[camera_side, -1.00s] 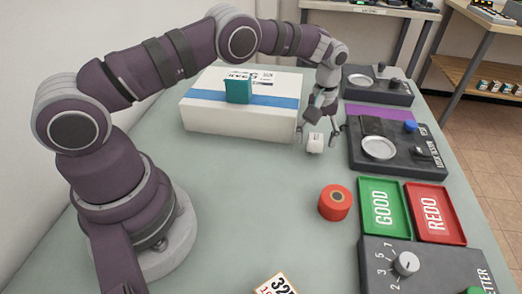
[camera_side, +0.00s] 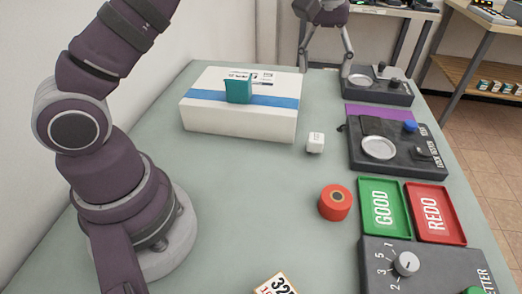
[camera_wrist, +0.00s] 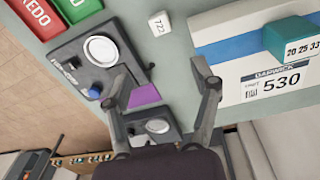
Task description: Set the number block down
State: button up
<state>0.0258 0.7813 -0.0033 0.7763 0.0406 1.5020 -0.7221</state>
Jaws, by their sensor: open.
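The number block (camera_side: 315,142) is a small white cube standing on the green table, just off the right end of the big white parcel box. It also shows in the wrist view (camera_wrist: 157,23), at the top middle, with 722 printed on one face. My gripper (camera_side: 326,62) is raised near the top of the side view, behind and above the block. Its fingers are spread wide and empty, also in the wrist view (camera_wrist: 160,85). No finger touches the block.
The white parcel box (camera_side: 225,118) with a blue stripe carries a teal block (camera_side: 238,89). Dark device panels (camera_side: 400,158) line the right side. A green GOOD tray (camera_side: 367,219), a red REDO tray (camera_side: 456,198) and a red roll (camera_side: 332,206) lie nearer. The table's middle is clear.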

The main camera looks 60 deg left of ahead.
jog(key=s+r+m+t, duration=0.2)
jog(key=s+r+m, duration=0.3)
jog(key=s, duration=0.4)
jog(key=s+a+f+m+t, duration=0.1)
jog(key=s+f+m+t, duration=0.1)
jog(key=s, duration=0.8)
jog(key=shift+a+f+t, duration=0.15)
jog(key=shift+f+t, duration=0.15)
jog(key=shift+f, duration=0.25)
